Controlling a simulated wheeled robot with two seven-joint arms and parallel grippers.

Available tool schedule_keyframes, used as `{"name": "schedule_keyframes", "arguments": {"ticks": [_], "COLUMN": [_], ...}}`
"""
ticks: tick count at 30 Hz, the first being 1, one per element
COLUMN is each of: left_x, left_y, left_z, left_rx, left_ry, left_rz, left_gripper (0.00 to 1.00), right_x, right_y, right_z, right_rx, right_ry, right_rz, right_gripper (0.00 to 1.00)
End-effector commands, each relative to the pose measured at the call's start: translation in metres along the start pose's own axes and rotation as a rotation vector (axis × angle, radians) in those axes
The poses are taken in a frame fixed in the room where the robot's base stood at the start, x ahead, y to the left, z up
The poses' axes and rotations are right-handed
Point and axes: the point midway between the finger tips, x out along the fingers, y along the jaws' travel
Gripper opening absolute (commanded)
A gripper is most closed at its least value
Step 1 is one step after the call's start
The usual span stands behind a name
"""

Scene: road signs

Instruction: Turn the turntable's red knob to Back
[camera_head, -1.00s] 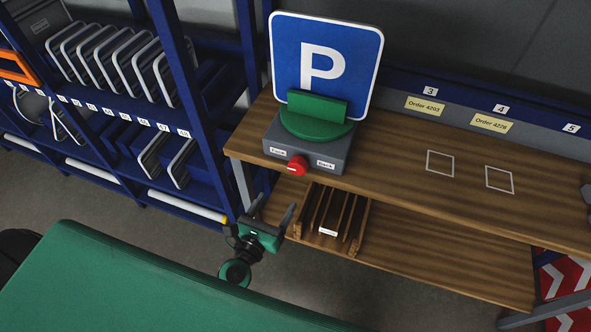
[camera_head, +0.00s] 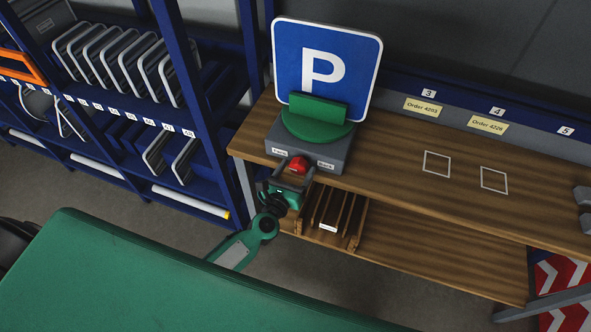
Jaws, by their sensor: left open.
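The turntable has a grey base (camera_head: 330,155) with a green round top (camera_head: 335,128), standing on the wooden bench. A blue sign with a white P (camera_head: 300,75) stands upright in its green holder (camera_head: 318,107). The red knob (camera_head: 298,164) is on the base's front, between a left label, seemingly "Face" (camera_head: 279,152), and the "Back" label (camera_head: 325,165). My left gripper (camera_head: 294,175) is open, right in front of the knob, its fingers to either side. Contact cannot be told. The knob's lower part and pointer mark are hidden. My right gripper is not in view.
A slotted wooden rack (camera_head: 335,222) sits on the lower shelf, close to my left gripper. A blue shelf frame (camera_head: 190,70) with several signs stands at left. Grey objects (camera_head: 582,196) lie at the right edge. The bench's middle, with two white outlines (camera_head: 437,163), is clear.

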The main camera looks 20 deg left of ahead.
Motion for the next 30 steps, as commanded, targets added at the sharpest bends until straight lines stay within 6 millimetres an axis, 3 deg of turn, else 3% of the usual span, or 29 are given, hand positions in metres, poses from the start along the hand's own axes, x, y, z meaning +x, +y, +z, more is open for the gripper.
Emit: {"name": "schedule_keyframes", "arguments": {"ticks": [5,9,12,23,30], "left_x": [0.0,0.0,0.0,0.0,0.0], "left_y": [0.0,0.0,0.0,-0.001,-0.001], "left_z": [0.0,0.0,0.0,0.001,0.003], "left_rx": [0.0,0.0,0.0,0.056,0.214], "left_ry": [0.0,0.0,0.0,0.006,0.018], "left_rz": [0.0,0.0,0.0,0.0,0.004], "left_gripper": [0.68,0.41,0.25,0.25,0.26], "right_x": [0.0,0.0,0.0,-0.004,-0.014], "right_y": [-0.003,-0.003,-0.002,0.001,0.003], "right_z": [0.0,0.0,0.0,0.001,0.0], "right_rx": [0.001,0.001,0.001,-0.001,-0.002], "right_ry": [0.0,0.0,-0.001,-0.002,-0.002], "right_rz": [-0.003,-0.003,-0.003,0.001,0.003], "right_gripper": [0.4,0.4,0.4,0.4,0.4]}}
